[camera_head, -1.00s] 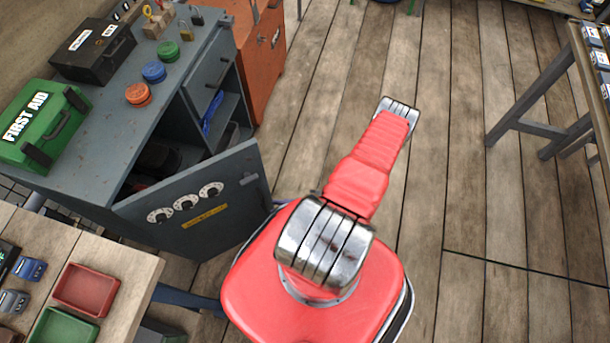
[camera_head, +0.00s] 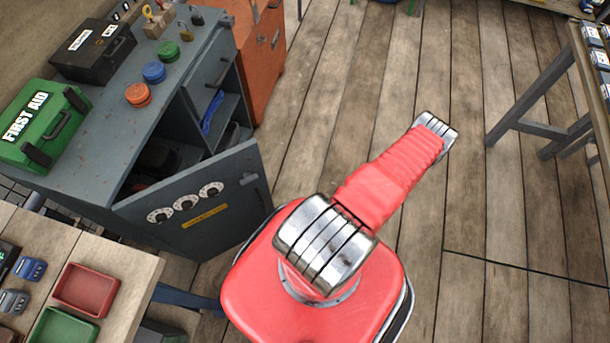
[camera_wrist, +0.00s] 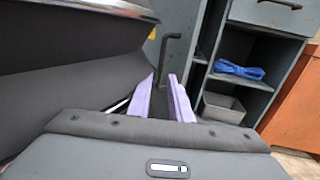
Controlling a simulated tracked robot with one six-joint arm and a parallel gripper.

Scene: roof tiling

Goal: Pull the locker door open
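The grey locker door (camera_head: 190,215), with three round dials and a yellow label, stands swung open from the grey locker (camera_head: 85,165) in the head view. The shelves behind it are exposed. The door also shows in the wrist view (camera_wrist: 180,22), with a dark bar handle (camera_wrist: 166,50) just beyond my fingertips. My gripper (camera_wrist: 165,88) shows two purple fingers with a gap between them; they look open and empty, apart from the handle. In the head view my arm hides the gripper.
A blue coiled item (camera_wrist: 238,70) and a grey bin (camera_wrist: 224,108) sit on the locker shelves. A wooden table (camera_head: 125,262) with trays stands at the lower left. An orange cabinet (camera_head: 262,65) stands behind. The wooden floor (camera_head: 400,60) is clear at centre.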

